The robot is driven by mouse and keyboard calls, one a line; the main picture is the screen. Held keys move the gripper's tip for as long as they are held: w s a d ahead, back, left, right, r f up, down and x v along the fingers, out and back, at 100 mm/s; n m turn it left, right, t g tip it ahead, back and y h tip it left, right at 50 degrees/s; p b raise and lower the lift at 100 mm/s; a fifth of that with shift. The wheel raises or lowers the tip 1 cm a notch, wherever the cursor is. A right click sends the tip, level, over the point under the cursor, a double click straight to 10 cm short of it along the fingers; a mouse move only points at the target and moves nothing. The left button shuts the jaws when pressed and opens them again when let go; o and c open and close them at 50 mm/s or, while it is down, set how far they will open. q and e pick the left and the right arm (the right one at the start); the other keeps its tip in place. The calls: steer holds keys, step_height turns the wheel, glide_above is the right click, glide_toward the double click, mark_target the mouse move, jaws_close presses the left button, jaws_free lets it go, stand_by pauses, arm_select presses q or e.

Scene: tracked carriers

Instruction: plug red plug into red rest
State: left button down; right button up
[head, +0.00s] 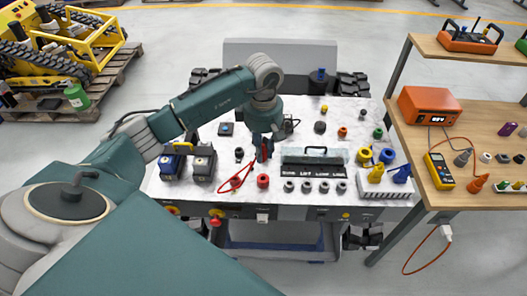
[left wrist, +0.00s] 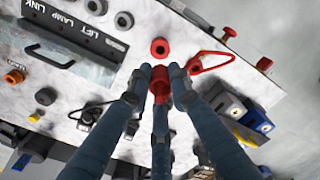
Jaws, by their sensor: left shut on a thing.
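My left gripper (head: 263,157) is over the white top of the carrier (head: 222,150), fingers pointing down. In the left wrist view its fingers (left wrist: 160,90) are shut around the red plug (left wrist: 160,84), whose lower part they partly hide. A red round piece with a dark hole, which looks like the red rest (head: 263,181), stands on the top nearer the front edge; it also shows in the left wrist view (left wrist: 160,48), just beyond the plug and apart from it. My right gripper is out of view.
A labelled panel with a handle (head: 314,156) and several grey rings stand right of the rest. Two dark blocks, one yellow-trimmed (head: 171,164), stand left. Blue and yellow plugs (head: 376,173) are at the right. A wooden bench (head: 473,125) stands further right.

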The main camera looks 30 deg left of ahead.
arm_select(q)
step_height(320, 180, down, 2)
steer(key=shift+f+b, duration=0.1)
steer(key=shift+b, duration=0.7)
step_height(320, 180, down, 2)
steer(key=shift+f+b, duration=0.25)
steer(key=shift+b, duration=0.85)
steer(key=shift+f+b, duration=0.35)
steer(key=shift+f, duration=0.15)
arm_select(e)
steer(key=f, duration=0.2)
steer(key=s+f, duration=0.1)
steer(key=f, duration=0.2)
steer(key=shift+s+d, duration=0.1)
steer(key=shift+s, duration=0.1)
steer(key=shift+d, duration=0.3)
arm_select(q)
steer(key=shift+f, duration=0.1)
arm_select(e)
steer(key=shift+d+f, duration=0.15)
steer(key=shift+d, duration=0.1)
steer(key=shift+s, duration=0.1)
arm_select(q)
steer(key=shift+b, duration=0.45)
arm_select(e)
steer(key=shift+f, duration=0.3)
